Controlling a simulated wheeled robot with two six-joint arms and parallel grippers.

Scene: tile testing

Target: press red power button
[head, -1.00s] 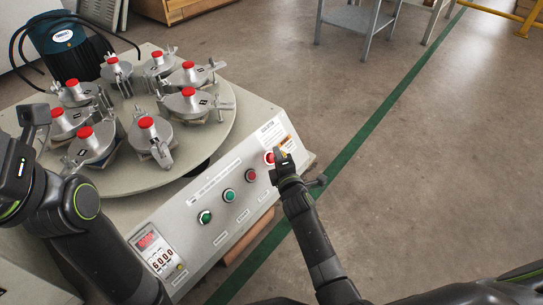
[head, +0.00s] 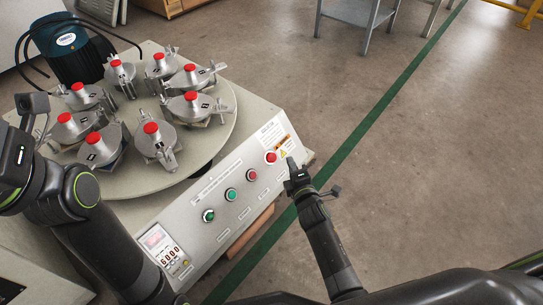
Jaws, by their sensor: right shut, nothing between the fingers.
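The control panel on the machine's sloped front carries a large red button (head: 270,157) at its right end, beside a yellow warning label. A smaller red button (head: 252,175) sits to its left. I cannot read which label names the power button. My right gripper (head: 291,163) is shut and empty, just right of the large red button and apart from it; the button is in plain sight. My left gripper (head: 32,104) is at the left edge, beside the round table, and its fingers do not show clearly.
Two green buttons (head: 230,194) and a numeric display (head: 157,240) are further left on the panel. The round table (head: 218,130) carries several metal jars with red knobs. A blue-green motor (head: 62,42) stands behind. The floor to the right is open.

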